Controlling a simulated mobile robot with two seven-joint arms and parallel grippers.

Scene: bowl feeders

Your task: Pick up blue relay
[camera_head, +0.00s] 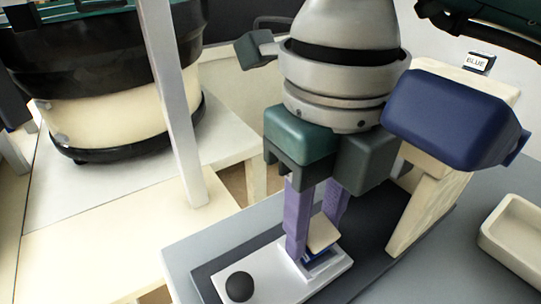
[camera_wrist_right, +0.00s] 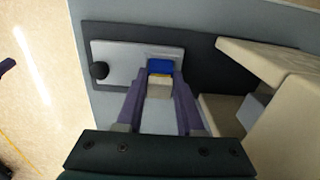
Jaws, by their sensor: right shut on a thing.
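The blue relay (camera_head: 318,258) shows as a small blue part with a cream block on its upper side. It sits low at the light plate (camera_head: 262,268) with the black knob. My right gripper (camera_head: 318,245) points down, its purple fingers shut on the relay. In the right wrist view the blue part (camera_wrist_right: 160,67) and cream block lie between the fingertips (camera_wrist_right: 160,84). I cannot tell whether the relay is clear of the plate.
A cream angled stand (camera_head: 430,205) is close right of my right gripper, with a dark blue block (camera_head: 448,120) above it. A "BLUE" label (camera_head: 477,62) stands behind. A cream tray (camera_head: 515,235) is at right. A bowl feeder (camera_head: 100,80) stands left beside a grey post (camera_head: 172,90).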

